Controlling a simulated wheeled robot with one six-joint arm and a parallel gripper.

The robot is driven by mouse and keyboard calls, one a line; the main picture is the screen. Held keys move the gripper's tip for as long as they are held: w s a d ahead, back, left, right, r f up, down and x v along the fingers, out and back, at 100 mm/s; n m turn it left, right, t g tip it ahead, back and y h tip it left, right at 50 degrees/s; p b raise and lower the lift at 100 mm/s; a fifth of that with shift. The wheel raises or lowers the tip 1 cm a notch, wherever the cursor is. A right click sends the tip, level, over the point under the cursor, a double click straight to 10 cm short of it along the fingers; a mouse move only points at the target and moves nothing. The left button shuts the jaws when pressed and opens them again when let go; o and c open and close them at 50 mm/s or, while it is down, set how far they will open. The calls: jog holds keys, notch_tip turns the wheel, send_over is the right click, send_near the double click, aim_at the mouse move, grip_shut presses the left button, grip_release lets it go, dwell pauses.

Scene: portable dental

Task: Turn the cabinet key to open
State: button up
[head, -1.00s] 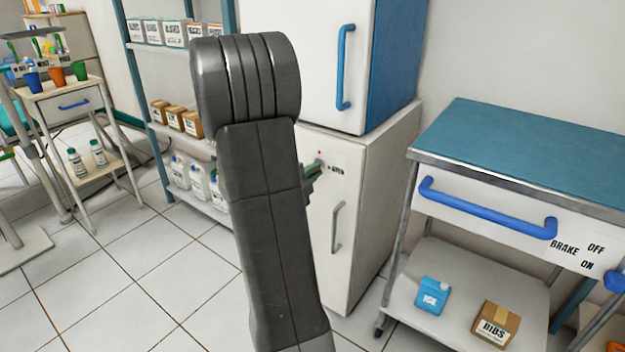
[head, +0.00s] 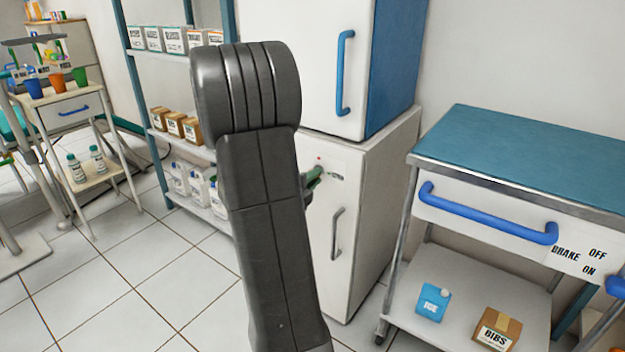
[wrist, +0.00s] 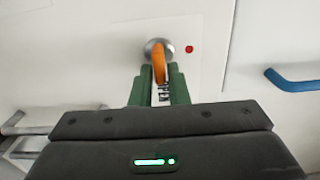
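The orange key (wrist: 159,65) stands in a round metal lock (wrist: 153,46) on the white lower cabinet (head: 350,235). The cabinet door is closed, with a grey handle (head: 337,233). My gripper (wrist: 160,75) has its green fingers on both sides of the key, with no clear gap at the key's sides, so it looks shut on it. Part of a label (wrist: 164,97) shows between the fingers. A red dot (wrist: 189,49) is right of the lock. In the head view, my arm hides the key, and only part of the green fingers (head: 313,178) shows.
A cabinet with a blue handle (head: 344,72) stands on the lower one. A trolley (head: 530,160) with a blue drawer handle is close on the right. Shelves (head: 160,52) with boxes and bottles are behind my arm. The tiled floor at left front is clear.

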jog(key=shift+o, duration=1.3)
jog(key=p+v, duration=0.3)
jog(key=v, duration=1)
jog(key=shift+s+a, duration=0.25)
jog(key=shift+s, duration=0.1)
jog(key=shift+w, duration=0.1)
jog(key=b+x, duration=0.3)
jog(key=x, duration=1)
jog(key=shift+w+d, duration=0.3)
